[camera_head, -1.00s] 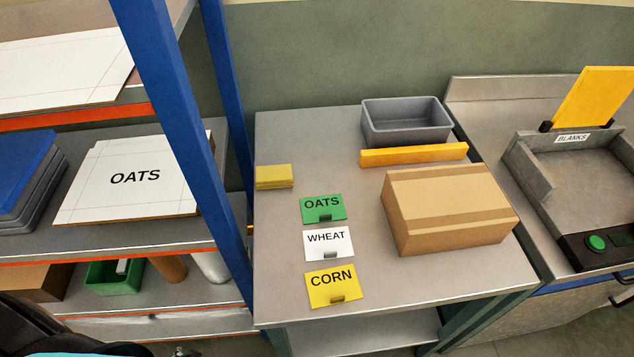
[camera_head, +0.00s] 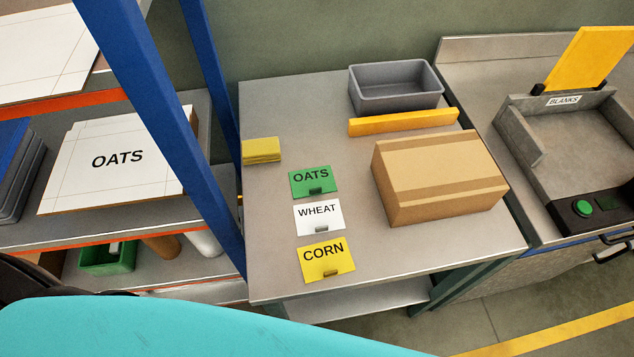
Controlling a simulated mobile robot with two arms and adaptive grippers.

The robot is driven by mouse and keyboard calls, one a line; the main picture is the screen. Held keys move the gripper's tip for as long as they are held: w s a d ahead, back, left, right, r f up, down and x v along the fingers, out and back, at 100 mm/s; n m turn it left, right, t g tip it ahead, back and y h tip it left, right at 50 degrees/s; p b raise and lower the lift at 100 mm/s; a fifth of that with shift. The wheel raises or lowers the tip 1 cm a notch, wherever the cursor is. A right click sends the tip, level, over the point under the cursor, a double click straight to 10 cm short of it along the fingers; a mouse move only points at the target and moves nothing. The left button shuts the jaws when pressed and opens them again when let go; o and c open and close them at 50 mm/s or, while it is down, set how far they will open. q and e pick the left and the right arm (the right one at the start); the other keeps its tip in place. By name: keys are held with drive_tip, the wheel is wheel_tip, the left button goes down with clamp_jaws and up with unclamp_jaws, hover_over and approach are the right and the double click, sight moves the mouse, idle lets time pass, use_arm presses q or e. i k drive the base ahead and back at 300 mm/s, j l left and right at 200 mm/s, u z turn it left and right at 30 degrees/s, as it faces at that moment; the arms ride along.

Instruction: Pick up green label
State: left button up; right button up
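The green label (camera_head: 314,182) reads OATS and lies flat on the grey table (camera_head: 290,110), left of its middle. It has a small dark tab at its lower edge. A white WHEAT label (camera_head: 319,217) lies just in front of it, and a yellow CORN label (camera_head: 326,259) lies in front of that. Nothing touches the green label. Neither gripper shows in the head view. A turquoise part of mine fills the bottom left.
A brown box (camera_head: 440,178) stands right of the labels. Behind it are a yellow bar (camera_head: 403,121) and a grey bin (camera_head: 396,87). Yellow pads (camera_head: 262,151) lie at the table's left. A blue shelf post (camera_head: 160,120) rises at left. A BLANKS tray (camera_head: 575,140) stands right.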

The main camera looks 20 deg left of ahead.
sight(318, 180)
drive_tip(key=l+u, duration=0.1)
drive_tip(key=l, duration=0.3)
drive_tip(key=k+l+u, duration=0.1)
drive_tip(key=l, duration=0.25)
drive_tip(key=k+l+u, duration=0.1)
drive_tip(key=l, duration=0.25)
drive_tip(key=k+l, duration=0.15)
drive_tip(key=l, duration=0.2)
drive_tip(key=u, duration=0.05)
